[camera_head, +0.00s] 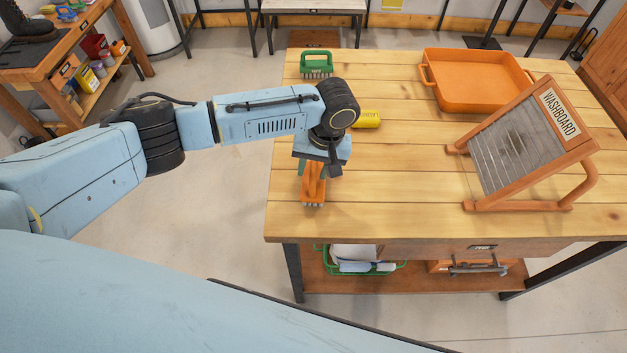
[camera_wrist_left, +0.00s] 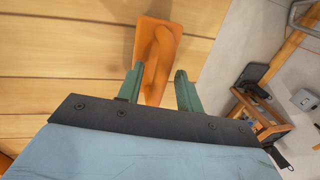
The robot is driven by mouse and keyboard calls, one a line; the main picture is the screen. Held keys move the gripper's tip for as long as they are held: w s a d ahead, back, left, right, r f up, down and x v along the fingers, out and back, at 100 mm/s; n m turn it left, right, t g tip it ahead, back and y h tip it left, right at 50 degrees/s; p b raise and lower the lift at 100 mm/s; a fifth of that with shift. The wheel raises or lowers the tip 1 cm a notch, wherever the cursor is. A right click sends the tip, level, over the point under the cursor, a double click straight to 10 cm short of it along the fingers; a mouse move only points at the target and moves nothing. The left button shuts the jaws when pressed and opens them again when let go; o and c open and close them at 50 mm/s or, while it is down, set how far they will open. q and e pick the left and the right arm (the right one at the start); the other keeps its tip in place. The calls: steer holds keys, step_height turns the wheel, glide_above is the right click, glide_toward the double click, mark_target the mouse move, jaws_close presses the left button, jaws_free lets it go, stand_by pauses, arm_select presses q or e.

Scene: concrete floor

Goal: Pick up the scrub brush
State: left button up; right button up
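An orange scrub brush (camera_head: 313,190) with pale bristles lies near the left edge of the wooden table; in the left wrist view its orange body and raised handle (camera_wrist_left: 157,60) show from above. A second brush, green (camera_head: 316,66), lies at the table's back left corner. My left gripper (camera_head: 315,170) is pointed down over the orange brush. In the left wrist view its two green fingers (camera_wrist_left: 160,92) are apart, with the near part of the orange brush between them and a gap at the right finger. My right gripper is not in view.
The wooden table (camera_head: 410,205) also bears a yellow item (camera_head: 367,118), an orange tray (camera_head: 475,100) at the back and a washboard (camera_head: 520,143) leaning on its frame at the right. The table's middle front is clear. Its lower shelf holds a green basket (camera_head: 322,262).

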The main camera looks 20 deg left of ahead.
arm_select(q)
steer(key=shift+f, duration=0.1)
jaws_close()
stand_by(0.4)
step_height(320, 180, up, 10)
steer(key=shift+r+p, duration=0.1)
steer(key=shift+p, duration=0.25)
steer(key=c, duration=0.6)
jaws_free()
jaws_close()
